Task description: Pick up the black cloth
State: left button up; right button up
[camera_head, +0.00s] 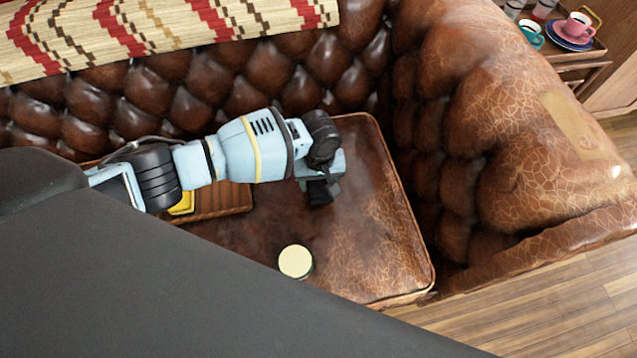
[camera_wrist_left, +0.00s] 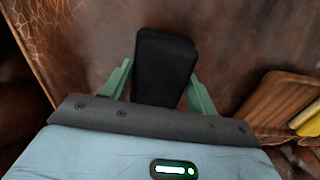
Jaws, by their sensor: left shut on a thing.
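The black cloth (camera_wrist_left: 165,62) is a compact, folded-looking dark block in the left wrist view. It sits between the two green fingers of my left gripper (camera_wrist_left: 160,84), which is shut on it. In the head view, the left gripper (camera_head: 325,178) hangs over the brown leather seat of the sofa. The cloth (camera_head: 321,194) shows there as a small dark piece below the gripper, partly hidden by it. I cannot tell whether it touches the seat. My right gripper is not in view.
A round cream-topped object (camera_head: 295,261) stands on the seat (camera_head: 365,235) in front of the gripper. A wooden tray (camera_head: 236,197) with something yellow lies to the left, partly under my arm. The tufted backrest and right armrest (camera_head: 500,150) border the seat. A side table with cups is beyond.

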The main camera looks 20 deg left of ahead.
pick_arm(q)
jog(key=s+d, duration=0.1)
jog(key=s, duration=0.1)
jog(key=s+d+r+p, duration=0.1)
jog(key=s, duration=0.1)
jog(key=s+d+r+p, duration=0.1)
jog(key=shift+s+d, duration=0.35)
jog(key=shift+s, duration=0.05)
jog(key=s+d, duration=0.1)
jog(key=s, duration=0.1)
jog(key=s+d+p, duration=0.1)
jog(key=s, duration=0.1)
jog(key=s+d+p, duration=0.1)
jog(key=s+d, duration=0.1)
jog(key=s, duration=0.1)
jog(key=shift+d+r, duration=0.1)
jog(key=shift+r, duration=0.15)
jog(key=shift+s+d, duration=0.3)
jog(key=shift+s, duration=0.1)
